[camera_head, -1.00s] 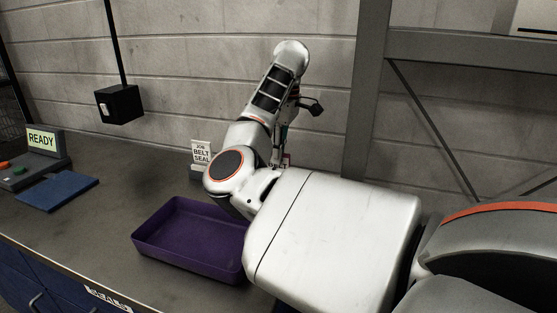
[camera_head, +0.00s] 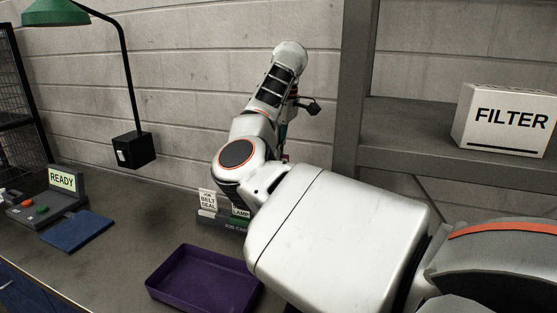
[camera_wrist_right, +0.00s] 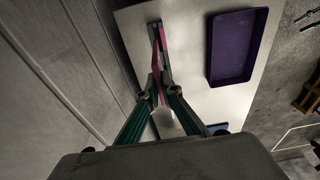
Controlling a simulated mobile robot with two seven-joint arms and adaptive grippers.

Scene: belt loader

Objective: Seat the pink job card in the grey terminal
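The grey terminal (camera_head: 73,196) stands at the left of the counter in the head view, with a READY screen and red and green buttons. A JOB CARDS rack (camera_head: 236,226) stands near the wall, holding white-faced cards, partly behind my right arm. In the right wrist view, thin pink strips (camera_wrist_right: 163,42), apparently the pink job card edge-on, show at and beyond the fingertips of my right gripper (camera_wrist_right: 160,88). The fingertips are close together around the pink; whether they press on it is unclear. A white card (camera_wrist_right: 166,122) shows between the fingers. My left gripper is out of view.
An empty purple tray (camera_head: 205,279) lies in front of the rack. A blue mat (camera_head: 77,231) lies before the terminal. A FILTER box (camera_head: 505,119) sits on a shelf at right.

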